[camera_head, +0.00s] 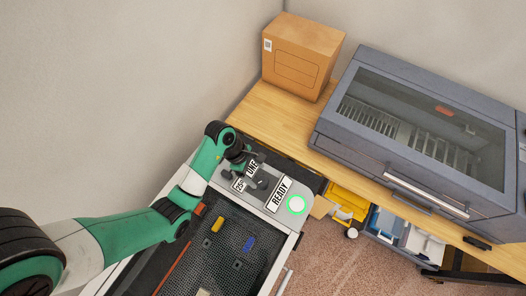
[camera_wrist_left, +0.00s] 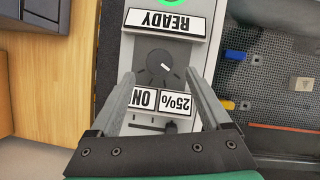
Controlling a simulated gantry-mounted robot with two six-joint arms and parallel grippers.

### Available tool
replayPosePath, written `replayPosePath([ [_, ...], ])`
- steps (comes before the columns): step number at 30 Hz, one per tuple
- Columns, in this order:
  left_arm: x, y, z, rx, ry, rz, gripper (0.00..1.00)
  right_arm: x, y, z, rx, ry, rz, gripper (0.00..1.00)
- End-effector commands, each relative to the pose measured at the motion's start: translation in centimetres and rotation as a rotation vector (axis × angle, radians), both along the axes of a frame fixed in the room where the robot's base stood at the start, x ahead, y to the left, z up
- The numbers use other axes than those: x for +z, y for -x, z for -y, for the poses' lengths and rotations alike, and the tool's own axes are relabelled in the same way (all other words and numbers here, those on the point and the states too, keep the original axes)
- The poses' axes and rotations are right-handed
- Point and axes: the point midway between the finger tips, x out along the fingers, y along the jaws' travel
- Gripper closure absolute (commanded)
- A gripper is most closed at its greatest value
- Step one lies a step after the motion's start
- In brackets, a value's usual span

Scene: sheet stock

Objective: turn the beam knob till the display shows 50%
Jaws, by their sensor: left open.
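The beam knob (camera_wrist_left: 160,67) is a dark grey round dial with a white pointer mark, on the light grey control panel (camera_wrist_left: 150,122). The display (camera_wrist_left: 175,104) reads 25%, upside down in the left wrist view; it also shows in the head view (camera_head: 239,185). My left gripper (camera_wrist_left: 158,80) is open, with its fingers apart on either side of the knob in the left wrist view. I cannot tell whether they touch it. In the head view my left gripper (camera_head: 247,164) hangs over the panel and partly hides it. My right gripper is not in view.
A READY sign (camera_head: 279,194), an ON label (camera_wrist_left: 143,98) and a green-ringed button (camera_head: 296,204) share the panel. The black perforated bed (camera_head: 222,252) holds small yellow and blue pieces. A cardboard box (camera_head: 302,58) and grey machine (camera_head: 420,130) stand on the wooden bench.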

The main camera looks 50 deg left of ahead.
Motion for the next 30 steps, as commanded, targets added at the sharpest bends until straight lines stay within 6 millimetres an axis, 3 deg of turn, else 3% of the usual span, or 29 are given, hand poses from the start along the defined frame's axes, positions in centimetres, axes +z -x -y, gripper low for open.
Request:
replayPosePath([
  [3,-2.6,-0.5,1.0,-0.002,0.001,-0.005,0.19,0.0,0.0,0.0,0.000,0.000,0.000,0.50],
  [9,-5.4,-1.2,1.9,-0.002,0.000,-0.002,0.19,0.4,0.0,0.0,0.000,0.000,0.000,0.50],
  [20,-6.2,-1.4,2.1,0.000,-0.001,0.002,0.19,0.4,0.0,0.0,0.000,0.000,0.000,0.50],
  [30,-6.1,-1.4,2.1,-0.001,-0.001,0.001,0.80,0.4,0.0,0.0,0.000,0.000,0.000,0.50],
])
